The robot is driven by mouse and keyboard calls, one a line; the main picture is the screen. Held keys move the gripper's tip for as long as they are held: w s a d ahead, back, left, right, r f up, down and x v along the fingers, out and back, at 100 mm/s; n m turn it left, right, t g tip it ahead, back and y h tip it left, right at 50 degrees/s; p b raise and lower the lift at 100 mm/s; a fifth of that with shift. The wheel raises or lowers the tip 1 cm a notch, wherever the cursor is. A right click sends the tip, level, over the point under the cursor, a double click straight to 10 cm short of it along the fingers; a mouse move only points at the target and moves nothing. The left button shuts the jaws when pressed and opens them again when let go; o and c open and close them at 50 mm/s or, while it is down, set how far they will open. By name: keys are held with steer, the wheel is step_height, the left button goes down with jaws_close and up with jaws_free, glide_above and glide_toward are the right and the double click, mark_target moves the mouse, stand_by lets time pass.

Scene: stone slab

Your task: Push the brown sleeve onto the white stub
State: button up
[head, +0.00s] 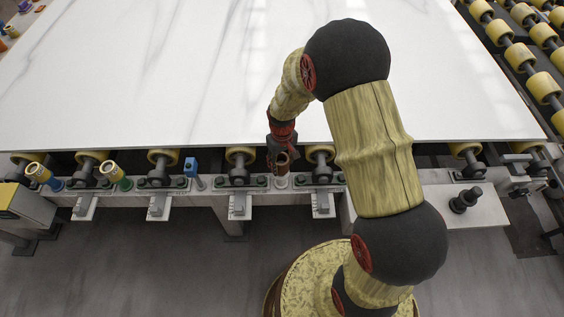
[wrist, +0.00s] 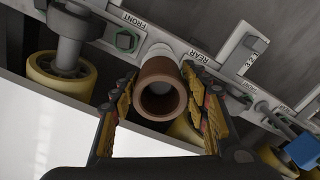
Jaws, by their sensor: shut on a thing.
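The brown sleeve (wrist: 158,68) is held between the two fingers of my gripper (wrist: 160,78) in the wrist view, its open bore facing the camera. In the head view the sleeve (head: 283,158) sits at the tip of my gripper (head: 279,150), at the slab's front edge. The white stub (wrist: 158,49) shows just beyond the sleeve's far end, in line with it. In the head view the pale stub (head: 281,181) is directly below the sleeve. The sleeve hides part of the stub, so I cannot tell whether it is around it or only close.
A white stone slab (head: 200,70) lies behind on yellow rollers (head: 241,155). Green bolts (wrist: 126,40) flank the stub.

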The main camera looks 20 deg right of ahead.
steer(key=shift+f+b, duration=0.8)
steer(key=shift+f, duration=0.65)
steer(key=o, duration=1.3)
step_height(320, 180, up, 12)
